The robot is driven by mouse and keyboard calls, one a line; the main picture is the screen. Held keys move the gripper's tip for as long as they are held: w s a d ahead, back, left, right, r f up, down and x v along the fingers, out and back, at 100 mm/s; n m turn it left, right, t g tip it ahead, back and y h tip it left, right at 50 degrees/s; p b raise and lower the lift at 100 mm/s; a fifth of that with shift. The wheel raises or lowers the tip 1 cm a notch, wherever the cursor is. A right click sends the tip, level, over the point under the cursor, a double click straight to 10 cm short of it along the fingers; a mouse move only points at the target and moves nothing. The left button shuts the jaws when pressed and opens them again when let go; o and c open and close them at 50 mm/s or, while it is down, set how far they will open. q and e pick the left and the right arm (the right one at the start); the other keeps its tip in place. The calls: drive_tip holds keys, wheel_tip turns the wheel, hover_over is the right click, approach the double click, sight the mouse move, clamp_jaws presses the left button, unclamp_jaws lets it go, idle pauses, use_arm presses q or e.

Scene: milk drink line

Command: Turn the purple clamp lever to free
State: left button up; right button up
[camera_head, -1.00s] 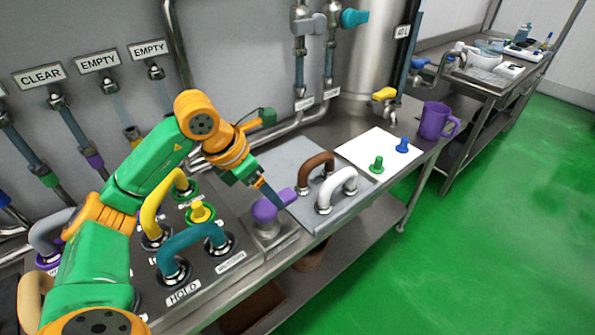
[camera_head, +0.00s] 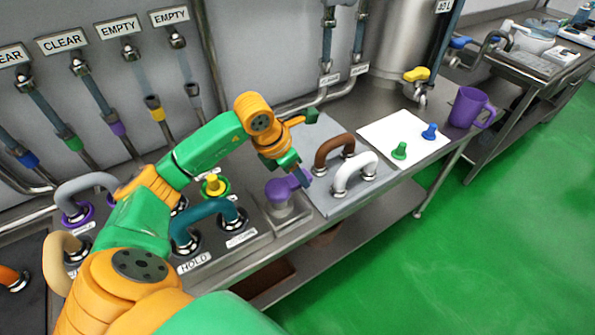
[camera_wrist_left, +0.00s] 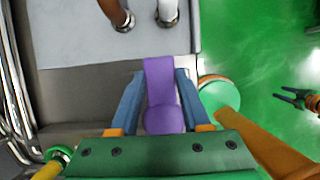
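The purple clamp lever (camera_head: 281,188) sits on its metal post at the right end of the valve panel, with its flat handle pointing right. It also shows in the wrist view (camera_wrist_left: 161,88). My left gripper (camera_head: 300,176) is at the handle. In the wrist view its two blue fingers (camera_wrist_left: 160,78) lie close on both sides of the handle, seemingly touching it. My right gripper (camera_wrist_left: 292,97) shows at the right edge of the wrist view, over the green floor, with its dark prongs apart and nothing between them.
A grey plate with a brown handle (camera_head: 334,148) and a white handle (camera_head: 354,172) lies just right of the lever. A teal handle (camera_head: 205,215) stands to its left. A white mat (camera_head: 376,132) with green and blue pegs and a purple mug (camera_head: 468,107) are farther right.

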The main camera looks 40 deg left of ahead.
use_arm(q)
clamp_jaws()
idle(1.1)
